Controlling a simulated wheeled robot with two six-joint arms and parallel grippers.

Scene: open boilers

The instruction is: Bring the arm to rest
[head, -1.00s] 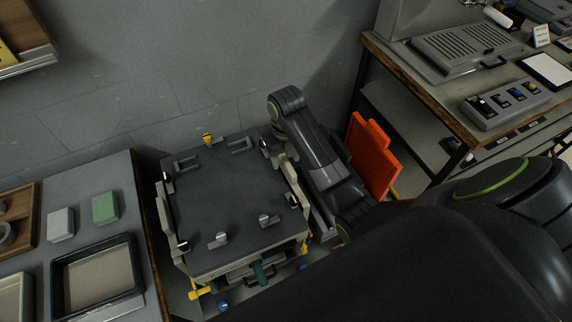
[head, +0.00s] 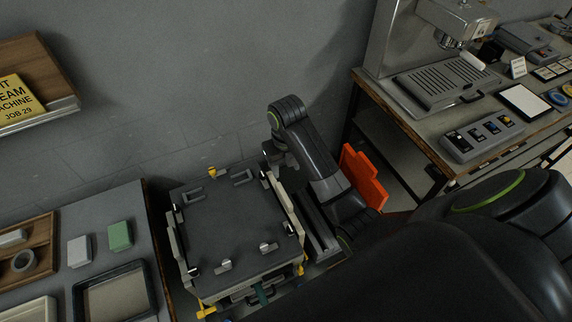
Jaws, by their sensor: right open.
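My right arm reaches in from the lower right, bends up and turns down at its far end. My right gripper (head: 272,163) is open and shows small and dark at the back right edge of the grey-topped cart (head: 235,222). It is partly hidden by the arm, and I see nothing held in it. I cannot tell whether it touches the cart. My left gripper is not in view.
An orange panel (head: 362,180) stands right of the arm. A workbench (head: 440,122) with an espresso machine (head: 457,18) is at the upper right. A side table (head: 105,210) with a green block (head: 120,236) and trays is at left. A wall shelf (head: 48,62) hangs upper left.

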